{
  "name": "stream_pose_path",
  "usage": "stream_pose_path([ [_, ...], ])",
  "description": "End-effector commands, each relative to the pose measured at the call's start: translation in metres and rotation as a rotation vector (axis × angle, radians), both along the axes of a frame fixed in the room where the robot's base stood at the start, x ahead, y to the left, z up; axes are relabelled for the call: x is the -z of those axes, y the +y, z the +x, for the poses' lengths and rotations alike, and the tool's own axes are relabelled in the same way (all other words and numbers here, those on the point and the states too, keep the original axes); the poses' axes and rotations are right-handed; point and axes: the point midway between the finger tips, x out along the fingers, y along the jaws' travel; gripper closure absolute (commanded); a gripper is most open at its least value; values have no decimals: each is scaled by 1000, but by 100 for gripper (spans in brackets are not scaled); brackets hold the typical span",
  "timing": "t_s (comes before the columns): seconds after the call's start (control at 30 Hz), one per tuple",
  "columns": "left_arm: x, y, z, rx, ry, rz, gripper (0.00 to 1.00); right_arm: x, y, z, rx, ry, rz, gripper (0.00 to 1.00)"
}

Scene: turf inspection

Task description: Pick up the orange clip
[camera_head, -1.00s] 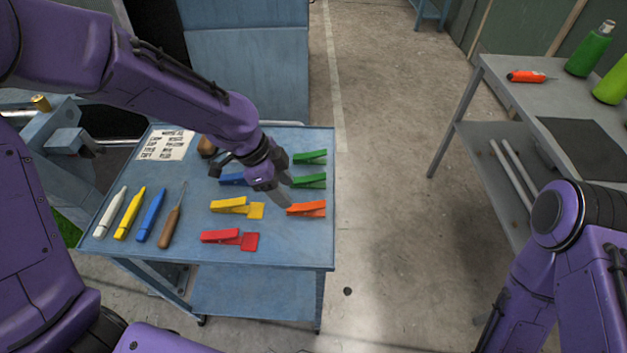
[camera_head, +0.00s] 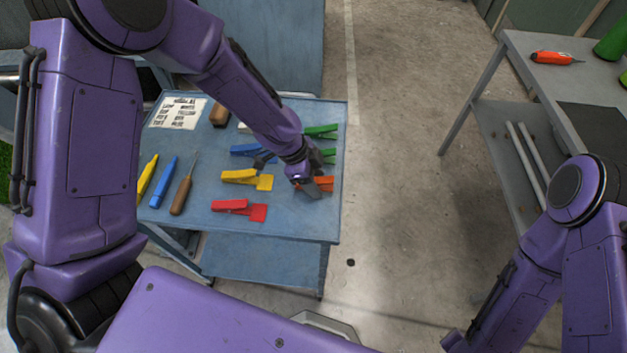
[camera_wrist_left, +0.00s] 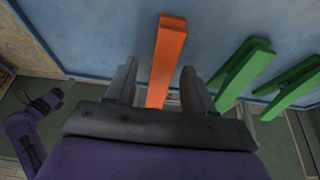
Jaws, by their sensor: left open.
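The orange clip (camera_head: 325,184) lies on the blue cart top near its right edge, partly covered by my left gripper in the head view. My left gripper (camera_head: 309,191) is right at the clip with its jaws open. In the left wrist view the orange clip (camera_wrist_left: 167,55) stretches between the two spread fingers of my left gripper (camera_wrist_left: 158,88), with a gap on both sides. My right arm shows at the lower right of the head view; its gripper is not visible.
Green clips (camera_head: 321,131) lie just behind the orange one. A yellow clip (camera_head: 246,179), a red clip (camera_head: 240,209) and a blue clip (camera_head: 252,151) lie to its left. The blue cart's (camera_head: 290,229) right edge is close. A grey table (camera_head: 535,70) stands at right.

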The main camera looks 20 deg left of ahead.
Motion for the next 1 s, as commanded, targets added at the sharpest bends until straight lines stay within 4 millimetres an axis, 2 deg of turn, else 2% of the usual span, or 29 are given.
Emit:
stream_pose_path([
  [0.07,0,0,0,1,0,0,50,0,0,0,0,0,0,47],
  [0.1,0,0,0,1,0,0,63,0,0,0,0,0,0,47],
  [0.2,0,0,0,1,1,0,93,0,0,0,0,0,0,47],
  [0.67,-4,0,0,2,0,-1,93,3,0,0,0,0,0,47],
  [0.83,-27,0,1,3,-7,-1,93,14,0,0,0,0,0,47],
  [1.0,-74,27,-23,1,-7,-4,93,20,0,0,0,0,0,47],
])
